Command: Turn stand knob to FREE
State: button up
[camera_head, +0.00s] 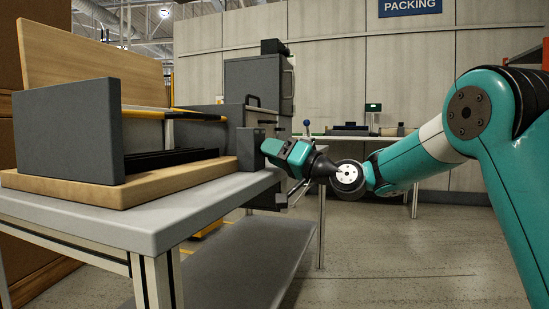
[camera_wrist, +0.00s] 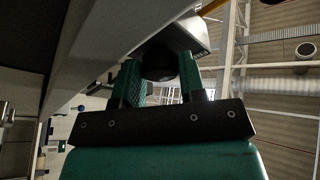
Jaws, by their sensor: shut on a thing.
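The stand is a pale wooden base (camera_head: 160,185) on the table, with dark grey end blocks. The small grey block (camera_head: 250,150) at its right end faces my gripper (camera_head: 272,150). In the wrist view the knob (camera_wrist: 160,66) is a dark round shape below a grey block (camera_wrist: 186,36). The two teal fingers of my gripper (camera_wrist: 160,76) are shut on the knob, one on each side. In the head view the gripper hides the knob. No FREE mark or pointer can be read, so I cannot tell the knob's setting.
A yellow and black bar (camera_head: 190,115) runs across the stand. The grey table (camera_head: 190,222) has its right edge just below the gripper. A dark cabinet (camera_head: 258,88) and a far bench (camera_head: 350,138) stand behind. The floor (camera_head: 400,250) right of the table is clear.

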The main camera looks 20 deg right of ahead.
jog(key=o, duration=0.9)
jog(key=b+v, duration=1.3)
jog(key=v, duration=0.4)
jog(key=shift+s+f, duration=0.1)
jog(key=shift+s, duration=0.05)
jog(key=shift+d, duration=0.1)
